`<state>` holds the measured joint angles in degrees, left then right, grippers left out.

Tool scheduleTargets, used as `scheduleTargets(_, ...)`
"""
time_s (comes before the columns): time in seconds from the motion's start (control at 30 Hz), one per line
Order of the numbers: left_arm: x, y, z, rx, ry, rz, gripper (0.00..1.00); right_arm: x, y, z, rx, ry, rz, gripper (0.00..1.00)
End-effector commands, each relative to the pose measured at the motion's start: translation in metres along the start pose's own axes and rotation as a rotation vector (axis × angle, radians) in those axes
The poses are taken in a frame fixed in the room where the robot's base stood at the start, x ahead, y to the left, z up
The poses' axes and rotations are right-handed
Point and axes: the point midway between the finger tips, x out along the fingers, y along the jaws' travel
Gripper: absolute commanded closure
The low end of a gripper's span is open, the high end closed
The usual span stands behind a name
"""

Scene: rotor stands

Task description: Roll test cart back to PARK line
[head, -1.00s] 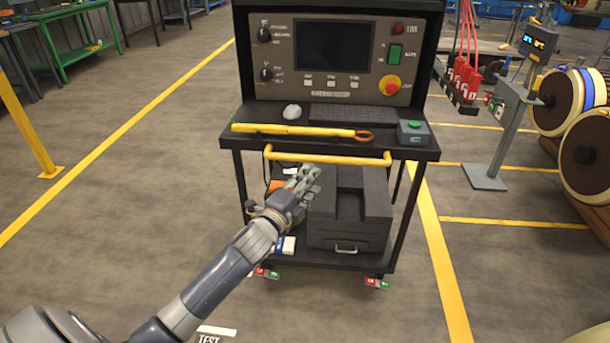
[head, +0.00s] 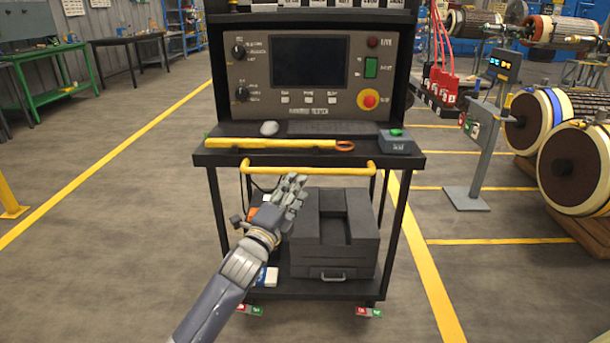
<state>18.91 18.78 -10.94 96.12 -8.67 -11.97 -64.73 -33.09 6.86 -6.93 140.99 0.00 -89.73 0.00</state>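The test cart (head: 212,215) stands upright in the middle of the head view. It has a dark control panel on top and a yellow push handle (head: 345,168) along the front of its worktop. My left gripper (head: 296,183) is just below and in front of the handle's middle, with its fingertips close under the bar. I see no grip around the bar, and I cannot tell whether the fingers are apart or together. My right gripper is out of view. No lettering for a PARK line is readable on the floor.
A yellow floor line (head: 429,270) runs along the cart's right side, and another (head: 110,155) lies to the left. A grey post stand (head: 466,198) and large rotors (head: 575,170) are at right. A green bench (head: 55,92) is at far left. Floor left of the cart is clear.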

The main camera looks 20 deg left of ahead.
Motion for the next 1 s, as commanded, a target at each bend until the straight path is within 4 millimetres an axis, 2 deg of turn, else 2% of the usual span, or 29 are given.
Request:
scheduleTargets(0.2,0.042,0.001,0.0,-0.001,-0.001,-0.001,0.64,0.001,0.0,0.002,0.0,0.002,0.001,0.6)
scheduleTargets(0.4,0.068,0.001,0.0,0.0,0.0,-0.001,0.64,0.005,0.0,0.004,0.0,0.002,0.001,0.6)
scheduleTargets(0.6,0.079,0.001,0.0,-0.001,0.0,0.001,0.64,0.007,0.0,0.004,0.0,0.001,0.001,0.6)
scheduleTargets(0.87,0.08,0.001,0.0,-0.001,0.0,0.001,0.64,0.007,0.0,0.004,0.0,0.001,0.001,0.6)
scheduleTargets(1.0,0.08,0.001,0.0,-0.001,0.0,0.001,0.93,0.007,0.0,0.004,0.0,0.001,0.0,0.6)
